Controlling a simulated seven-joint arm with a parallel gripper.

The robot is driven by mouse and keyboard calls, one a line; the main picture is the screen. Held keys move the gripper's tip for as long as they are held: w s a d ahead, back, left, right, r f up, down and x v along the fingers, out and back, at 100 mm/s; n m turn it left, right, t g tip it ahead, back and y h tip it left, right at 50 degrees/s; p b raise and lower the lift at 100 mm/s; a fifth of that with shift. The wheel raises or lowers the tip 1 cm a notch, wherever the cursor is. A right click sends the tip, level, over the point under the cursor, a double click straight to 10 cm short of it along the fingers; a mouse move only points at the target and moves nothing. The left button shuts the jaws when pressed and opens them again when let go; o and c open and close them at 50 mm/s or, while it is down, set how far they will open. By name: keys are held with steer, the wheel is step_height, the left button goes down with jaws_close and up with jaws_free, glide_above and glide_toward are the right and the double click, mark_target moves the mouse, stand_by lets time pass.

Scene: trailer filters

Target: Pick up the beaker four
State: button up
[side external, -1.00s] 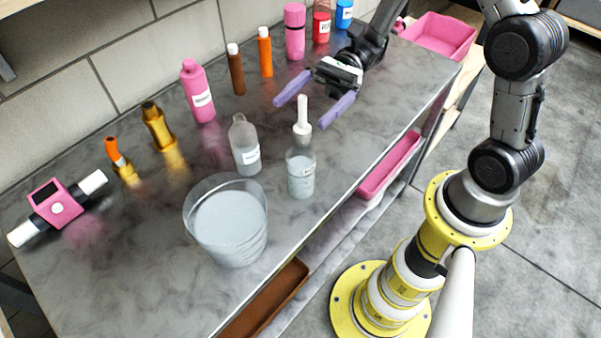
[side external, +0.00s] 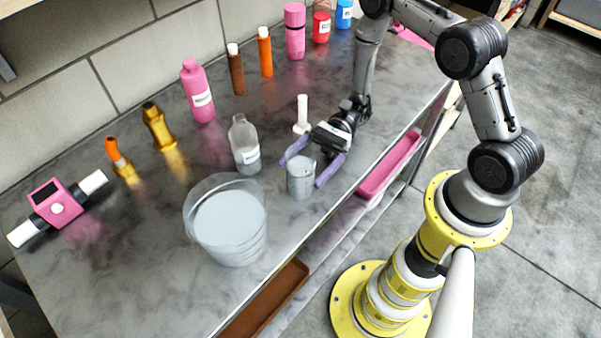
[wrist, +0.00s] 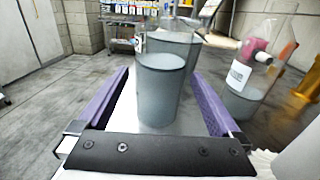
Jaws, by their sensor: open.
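A small clear beaker (side external: 300,181) with grey liquid stands upright on the grey bench, near its front edge. I take it as beaker four; its label cannot be read. My gripper (side external: 301,174) is open, with its two purple fingers on either side of this beaker. In the wrist view, the beaker (wrist: 160,98) stands between the finger ends, with a gap showing on both sides. My gripper (wrist: 160,76) holds nothing. The black palm hides the lower near part of the wrist view.
A large clear bucket (side external: 228,222) of grey liquid stands left of the beaker. A labelled clear bottle (side external: 245,150) is close behind-left, and a white stemmed piece (side external: 302,112) stands behind. Pink (side external: 198,95) and gold (side external: 157,127) bottles line the wall.

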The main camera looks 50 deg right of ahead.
mark_target(293, 182)
steer(key=shift+f, duration=0.35)
steer(key=a, duration=0.5)
steer(key=shift+s, duration=0.25)
steer(key=shift+c, duration=0.3)
jaws_close()
steer(key=shift+r, duration=0.15)
